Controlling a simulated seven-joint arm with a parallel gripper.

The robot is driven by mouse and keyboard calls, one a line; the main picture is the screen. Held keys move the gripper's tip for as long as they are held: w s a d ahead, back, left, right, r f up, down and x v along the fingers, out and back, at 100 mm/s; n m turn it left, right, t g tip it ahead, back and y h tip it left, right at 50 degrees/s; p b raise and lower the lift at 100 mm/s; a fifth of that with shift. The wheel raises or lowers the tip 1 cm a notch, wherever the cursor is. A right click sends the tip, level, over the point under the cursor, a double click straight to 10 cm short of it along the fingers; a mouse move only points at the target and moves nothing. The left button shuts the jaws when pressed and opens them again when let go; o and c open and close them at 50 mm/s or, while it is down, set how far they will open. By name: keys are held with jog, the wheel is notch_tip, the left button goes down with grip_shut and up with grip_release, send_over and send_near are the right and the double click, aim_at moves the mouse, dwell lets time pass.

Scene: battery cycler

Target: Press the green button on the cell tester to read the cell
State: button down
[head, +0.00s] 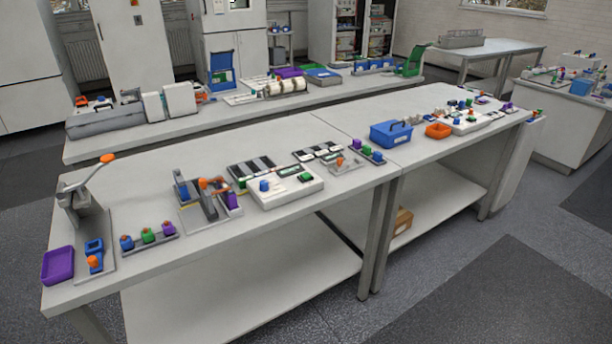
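A low white box (280,201), which looks like the cell tester, sits near the front edge of the front bench, around the middle of the picture. A small green button (305,177) is on the right of its top. A blue round part (264,186) is on the left of its top, and a dark and green strip (289,171) lies toward the back. Whether a cell sits in it is too small to tell. My gripper is not in view, and nothing covers the box.
Left of the box is a grey fixture with orange and purple parts (206,200). Dark trays (252,168) lie behind it, and a small stand with coloured blocks (367,152) is to its right. A blue bin (391,134) stands farther right. Bare bench (140,180) shows at left.

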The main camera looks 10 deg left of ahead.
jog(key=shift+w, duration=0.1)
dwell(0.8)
